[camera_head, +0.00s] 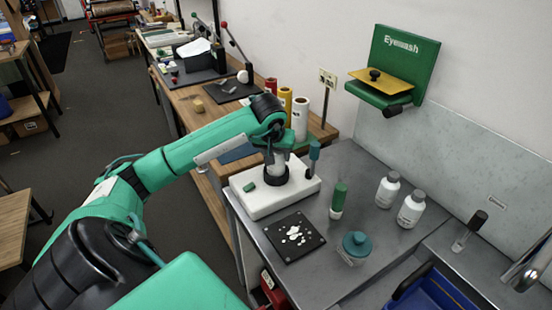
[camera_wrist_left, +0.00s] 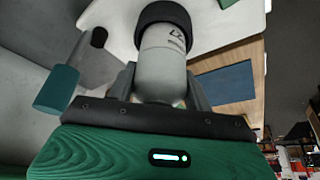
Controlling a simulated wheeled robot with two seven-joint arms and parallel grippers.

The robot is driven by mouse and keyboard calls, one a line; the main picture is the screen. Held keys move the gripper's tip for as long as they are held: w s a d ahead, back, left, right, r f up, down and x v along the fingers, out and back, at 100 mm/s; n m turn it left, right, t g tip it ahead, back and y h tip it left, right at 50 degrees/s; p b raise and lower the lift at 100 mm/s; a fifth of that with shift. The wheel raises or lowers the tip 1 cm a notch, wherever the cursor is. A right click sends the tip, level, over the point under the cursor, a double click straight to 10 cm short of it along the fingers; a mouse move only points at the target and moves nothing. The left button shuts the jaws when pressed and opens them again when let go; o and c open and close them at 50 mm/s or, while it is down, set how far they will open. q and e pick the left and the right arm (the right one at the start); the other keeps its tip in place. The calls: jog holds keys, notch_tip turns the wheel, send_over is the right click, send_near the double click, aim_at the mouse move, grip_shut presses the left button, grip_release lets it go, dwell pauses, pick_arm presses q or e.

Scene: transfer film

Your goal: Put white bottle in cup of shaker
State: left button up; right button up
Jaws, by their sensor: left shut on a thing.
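My left gripper (camera_head: 277,156) is shut on a white bottle (camera_head: 278,168), with a finger on each side of it. In the left wrist view the bottle (camera_wrist_left: 162,72) shows a grey rounded end towards the gripper and part of a dark label. Its far end is inside the black ring-shaped cup (camera_head: 270,182) of the white shaker (camera_head: 262,208); the cup (camera_wrist_left: 166,12) surrounds it in the wrist view too. How deep the bottle sits is hidden. The bottle looks roughly upright. My right gripper is not in view.
A black square plate with white pieces (camera_head: 310,241), a green-capped tube (camera_head: 338,198), a teal-lidded jar (camera_head: 356,244) and two white bottles (camera_head: 411,210) stand on the grey bench. A blue bin (camera_head: 437,291) is at lower right.

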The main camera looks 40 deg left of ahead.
pick_arm(q)
notch_tip(320, 180, down, 3)
jog(key=shift+r, duration=0.2)
jog(key=shift+f, duration=0.15)
jog(key=o, duration=1.1)
